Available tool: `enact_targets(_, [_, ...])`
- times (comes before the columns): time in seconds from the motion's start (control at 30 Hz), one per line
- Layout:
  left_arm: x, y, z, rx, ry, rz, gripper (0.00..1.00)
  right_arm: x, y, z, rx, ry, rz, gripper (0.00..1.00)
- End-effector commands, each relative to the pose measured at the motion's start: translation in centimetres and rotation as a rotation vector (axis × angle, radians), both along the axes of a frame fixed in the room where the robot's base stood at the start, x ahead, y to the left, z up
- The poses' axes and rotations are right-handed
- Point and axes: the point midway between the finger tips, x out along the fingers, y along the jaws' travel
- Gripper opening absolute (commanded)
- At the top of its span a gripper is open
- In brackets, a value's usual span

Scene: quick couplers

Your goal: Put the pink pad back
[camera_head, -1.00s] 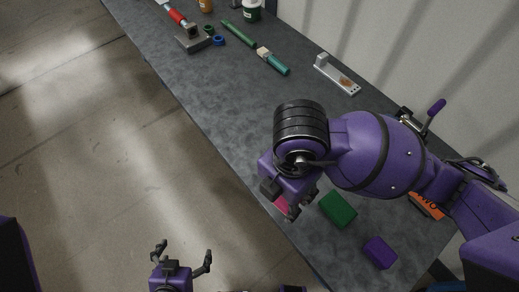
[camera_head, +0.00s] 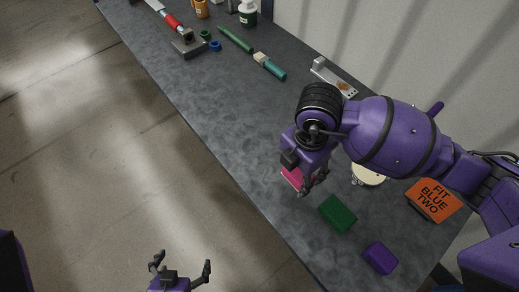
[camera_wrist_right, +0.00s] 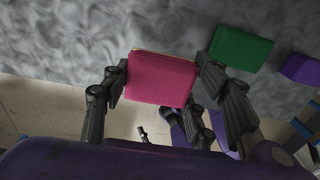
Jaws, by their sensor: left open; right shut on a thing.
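The pink pad (camera_wrist_right: 161,79) is a flat block held between the two fingers of my right gripper (camera_wrist_right: 165,88) in the right wrist view. In the head view the pink pad (camera_head: 292,177) shows partly below my right gripper (camera_head: 308,183), near the table's front edge. The gripper hides part of it, and I cannot tell whether it touches the table. My left gripper (camera_head: 180,268) is open and empty, off the table over the floor.
A green pad (camera_head: 338,213) and a purple pad (camera_head: 380,258) lie on the grey table (camera_head: 215,105). An orange sign (camera_head: 433,199) reads "FIT BLUE TWO". A pale round thing (camera_head: 368,175) is partly hidden by my right arm.

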Motion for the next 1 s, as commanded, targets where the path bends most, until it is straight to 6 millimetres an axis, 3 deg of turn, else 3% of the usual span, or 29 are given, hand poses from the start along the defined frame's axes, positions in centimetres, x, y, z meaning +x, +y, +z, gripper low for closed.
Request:
enact_targets(0.03, [-0.1,0.0,-0.3,0.001,0.003,-0.001,0.9,0.4,-0.4,-1.4,-0.002,0.009,-0.003,0.27])
enact_targets(0.2, [-0.1,0.0,-0.4,0.001,0.004,-0.002,0.9,2.3,-1.4,-3.9,-0.002,0.006,-0.001,0.27])
enact_targets(0.47, [0.1,0.0,-0.5,0.001,0.002,-0.003,0.9,3.4,-2.0,-5.3,-0.001,0.005,0.001,0.27])
enact_targets(0.7, [0.5,0.0,0.1,0.001,-0.008,-0.002,0.9,3.6,-2.1,-8.1,0.0,0.004,0.002,0.27])
enact_targets(1.0, [0.1,0.0,-0.3,0.001,0.001,-0.001,0.9,3.6,-2.1,-8.4,0.001,0.004,0.002,0.27])
